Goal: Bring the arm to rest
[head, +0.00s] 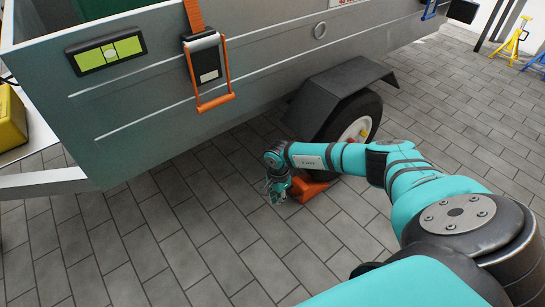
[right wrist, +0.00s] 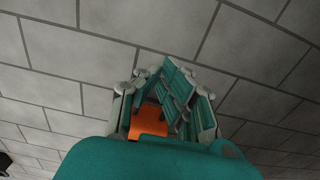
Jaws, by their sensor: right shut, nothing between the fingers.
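My right arm reaches across the head view from the lower right, down toward the trailer's wheel. My right gripper (head: 277,188) hangs low over the paving, shut and empty. In the right wrist view its teal and grey fingers (right wrist: 168,85) come together above the paving. An orange wedge-like block (head: 310,189) lies on the ground beside the wheel, just right of the gripper and partly hidden by my arm. An orange patch also shows between the finger links in the right wrist view (right wrist: 148,122). My left gripper is out of view.
A grey trailer (head: 150,125) fills the upper left, with a wheel (head: 355,120) under a dark fender (head: 345,82). An orange-handled ratchet strap (head: 207,72) hangs on its side. Yellow stands (head: 510,42) are at the far right. The paving (head: 200,240) in front is clear.

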